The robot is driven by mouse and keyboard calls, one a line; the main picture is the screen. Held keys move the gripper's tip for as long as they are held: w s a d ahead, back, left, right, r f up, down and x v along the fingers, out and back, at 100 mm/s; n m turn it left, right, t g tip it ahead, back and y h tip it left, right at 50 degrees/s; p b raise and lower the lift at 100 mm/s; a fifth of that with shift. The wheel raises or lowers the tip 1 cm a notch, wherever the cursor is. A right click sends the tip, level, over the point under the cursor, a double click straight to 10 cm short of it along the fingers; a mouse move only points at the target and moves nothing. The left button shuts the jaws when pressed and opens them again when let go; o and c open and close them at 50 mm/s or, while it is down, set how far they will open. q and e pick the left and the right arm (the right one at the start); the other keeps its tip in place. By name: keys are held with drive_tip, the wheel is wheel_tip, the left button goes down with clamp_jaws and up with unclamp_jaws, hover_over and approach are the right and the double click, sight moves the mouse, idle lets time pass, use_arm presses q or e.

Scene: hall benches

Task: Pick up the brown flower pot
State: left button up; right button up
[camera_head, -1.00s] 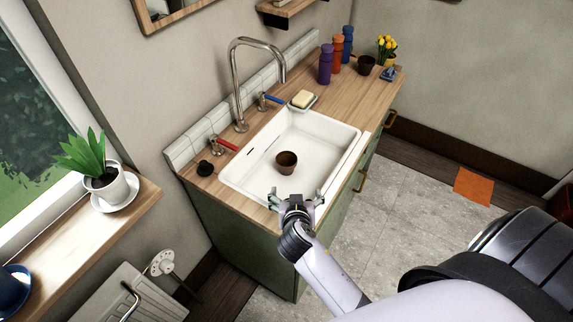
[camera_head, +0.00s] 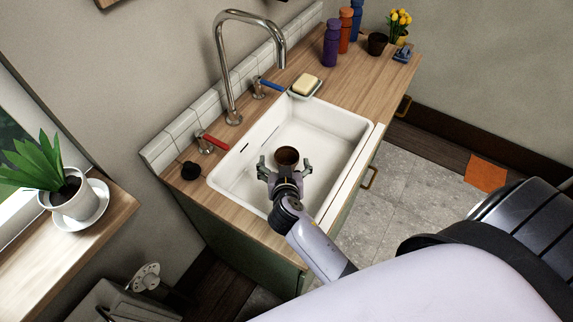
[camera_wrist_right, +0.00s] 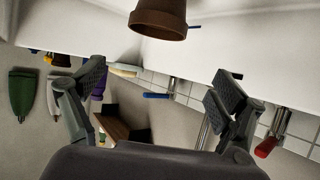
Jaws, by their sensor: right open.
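A brown flower pot (camera_head: 287,156) stands in the white sink (camera_head: 337,118). In the right wrist view the pot (camera_wrist_right: 158,20) shows at the top of the picture, beyond and between the fingers. My right gripper (camera_head: 284,166) is over the near part of the sink, open and empty, with its fingers pointing toward the pot. In the head view it overlaps the pot's lower part, so I cannot tell the exact gap. A second dark brown pot (camera_head: 377,43) stands at the back of the counter. My left gripper is not in view.
A tall tap (camera_head: 228,70) rises at the sink's left, with red (camera_head: 215,142) and blue (camera_head: 271,85) handles. A soap dish (camera_head: 305,87), several bottles (camera_head: 331,43) and yellow flowers (camera_head: 399,22) stand behind. A potted plant (camera_head: 72,193) is on the sill.

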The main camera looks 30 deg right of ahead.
sight(286, 151)
drive_tip(key=f+b, duration=0.2)
drive_tip(key=f, duration=0.1)
drive_tip(key=shift+w+d+f, duration=0.1)
drive_tip(key=shift+w+f, duration=0.1)
drive_tip(key=shift+w, duration=0.15)
drive_tip(key=shift+p+x, duration=0.3)
drive_tip(key=shift+x, duration=0.9)
drive_tip(key=x, duration=0.2)
drive_tip(key=d+p+x, duration=0.1)
drive_tip(key=x, duration=0.1)
drive_tip(key=shift+r, duration=0.15)
drive_tip(key=shift+w+f, duration=0.2)
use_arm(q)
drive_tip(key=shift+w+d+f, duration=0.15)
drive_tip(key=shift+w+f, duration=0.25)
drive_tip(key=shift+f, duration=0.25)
